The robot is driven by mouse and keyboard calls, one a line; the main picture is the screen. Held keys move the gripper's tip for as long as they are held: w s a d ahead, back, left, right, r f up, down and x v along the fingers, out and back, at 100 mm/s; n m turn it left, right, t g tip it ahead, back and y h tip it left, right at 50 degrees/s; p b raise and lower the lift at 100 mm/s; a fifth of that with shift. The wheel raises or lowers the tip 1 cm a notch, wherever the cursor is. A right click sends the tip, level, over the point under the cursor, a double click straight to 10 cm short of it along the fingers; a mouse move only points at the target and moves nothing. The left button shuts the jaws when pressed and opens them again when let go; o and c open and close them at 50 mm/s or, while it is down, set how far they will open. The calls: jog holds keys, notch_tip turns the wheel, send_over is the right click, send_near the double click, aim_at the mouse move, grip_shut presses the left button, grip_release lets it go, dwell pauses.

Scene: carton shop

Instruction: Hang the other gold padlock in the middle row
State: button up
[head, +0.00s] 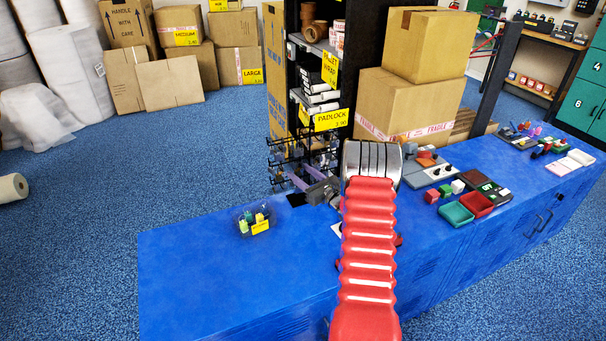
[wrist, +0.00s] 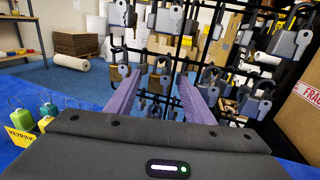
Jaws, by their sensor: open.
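A black wire rack (head: 283,150) stands at the far edge of the blue counter, with rows of hanging padlocks. In the wrist view, grey padlocks (wrist: 290,44) hang on the top row and on the rows below. A brownish-gold padlock (wrist: 159,82) shows in the middle row, between and beyond my fingertips; it seems to hang on the rack. My gripper (wrist: 158,88) is open, its two purple fingers pointing into the rack on either side of that padlock. Whether a finger touches it I cannot tell. In the head view my gripper (head: 296,178) is at the rack, partly behind my red arm.
A red tray (head: 476,204), a teal tray (head: 456,214) and small devices fill the right side. Cartons (head: 408,102) stand behind. The counter's left front is clear.

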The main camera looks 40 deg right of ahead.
jog(key=s, duration=1.3)
jog(key=shift+s+a, duration=0.15)
jog(key=shift+s, duration=0.15)
jog(key=shift+f, duration=0.1)
